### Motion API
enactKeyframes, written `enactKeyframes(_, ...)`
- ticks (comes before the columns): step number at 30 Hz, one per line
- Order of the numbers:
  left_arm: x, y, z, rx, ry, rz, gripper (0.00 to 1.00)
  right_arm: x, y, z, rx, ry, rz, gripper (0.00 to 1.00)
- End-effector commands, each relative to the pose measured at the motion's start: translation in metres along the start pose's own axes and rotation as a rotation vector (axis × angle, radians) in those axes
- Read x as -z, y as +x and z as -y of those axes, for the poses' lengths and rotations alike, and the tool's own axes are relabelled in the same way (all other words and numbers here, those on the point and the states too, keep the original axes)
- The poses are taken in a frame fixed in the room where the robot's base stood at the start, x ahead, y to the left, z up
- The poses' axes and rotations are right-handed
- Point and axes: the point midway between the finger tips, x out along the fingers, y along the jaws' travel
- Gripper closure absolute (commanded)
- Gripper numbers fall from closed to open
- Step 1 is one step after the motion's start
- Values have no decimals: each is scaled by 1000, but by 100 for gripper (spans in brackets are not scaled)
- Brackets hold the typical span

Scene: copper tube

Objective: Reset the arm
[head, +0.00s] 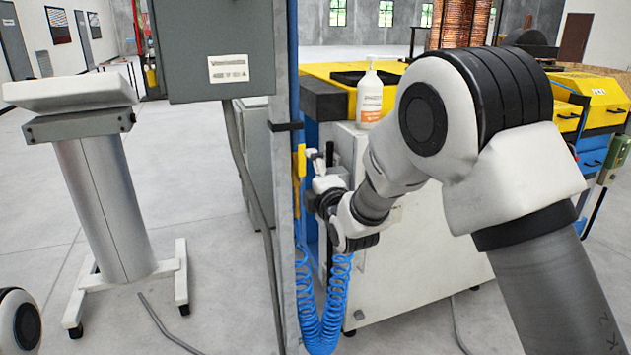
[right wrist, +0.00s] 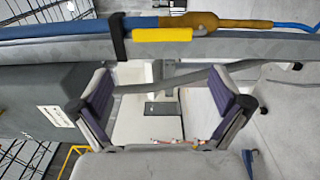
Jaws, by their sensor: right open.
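My right arm comes in from the right in the head view, bent at the elbow. Its gripper (head: 319,168) is near the grey upright post (head: 284,200), close to a yellow piece (head: 301,161) fixed there. In the right wrist view my right gripper (right wrist: 160,108) is open, with its two purple-padded fingers apart and nothing between them. The yellow piece (right wrist: 162,35) and the post (right wrist: 250,47) cross beyond the fingertips, apart from the pads. Only a joint of my left arm shows at the lower left of the head view; its gripper is out of view.
A blue coiled hose (head: 325,315) hangs beside the post below my right gripper. A grey box (head: 222,50) is mounted left of the post. A white cabinet (head: 430,250) stands behind my right arm, with a pump bottle (head: 369,98) above. A pedestal (head: 100,200) stands left on open floor.

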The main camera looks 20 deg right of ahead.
Motion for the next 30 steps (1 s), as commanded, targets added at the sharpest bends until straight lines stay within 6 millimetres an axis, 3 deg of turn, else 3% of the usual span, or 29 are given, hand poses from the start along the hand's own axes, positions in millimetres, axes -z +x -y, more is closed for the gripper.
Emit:
enactKeyframes(3, 0, 0, 0, 0, 0, 0, 60, 0, -24, 0, 0, -1, 0, 0)
enactKeyframes(6, 0, 0, 0, 0, 0, 0, 60, 0, -34, -1, -2, -1, 0, 0)
enactKeyframes(19, 0, 0, 0, 0, 0, 0, 60, 0, -37, 0, -1, 0, 0, 0)
enactKeyframes(21, 0, -2, 0, 0, 0, 0, 60, 0, -37, 8, 15, 0, 0, 0)
enactKeyframes(23, 0, -5, 0, 0, 0, 0, 60, -1, -36, 26, 50, 4, 1, 0)
enactKeyframes(26, 0, -15, 0, 0, 0, 0, 60, -5, -43, 86, 165, 17, 8, 0)
enactKeyframes(30, 0, -29, 0, 0, 0, 0, 60, -12, -91, 201, 419, 48, 27, 0)
